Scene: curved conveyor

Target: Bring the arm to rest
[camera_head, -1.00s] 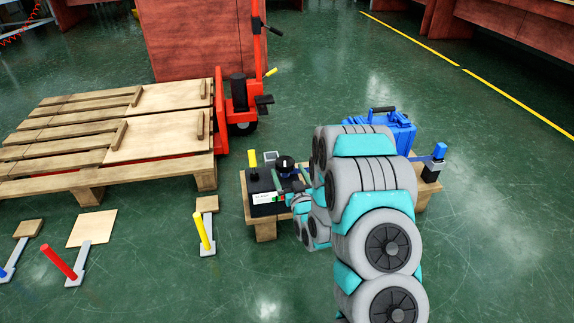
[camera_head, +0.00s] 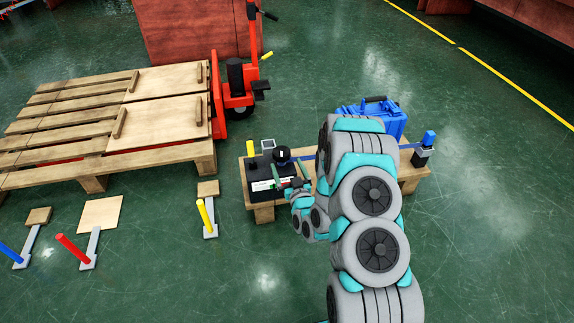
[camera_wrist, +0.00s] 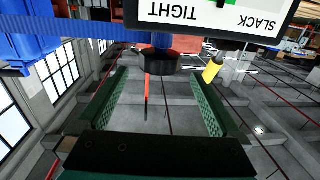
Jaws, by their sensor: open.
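My gripper (camera_head: 291,173) is open, with its two green-lined fingers apart, at the front of a black box (camera_head: 257,173) on a low wooden stand (camera_head: 412,178). In the wrist view my gripper (camera_wrist: 158,84) has nothing between its fingers that I can make out as held. My arm hides the middle of the stand.
A pallet (camera_head: 75,140) and red pallet jack (camera_head: 236,90) stand left. Colored levers (camera_head: 206,215) are on the floor. The right floor is clear.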

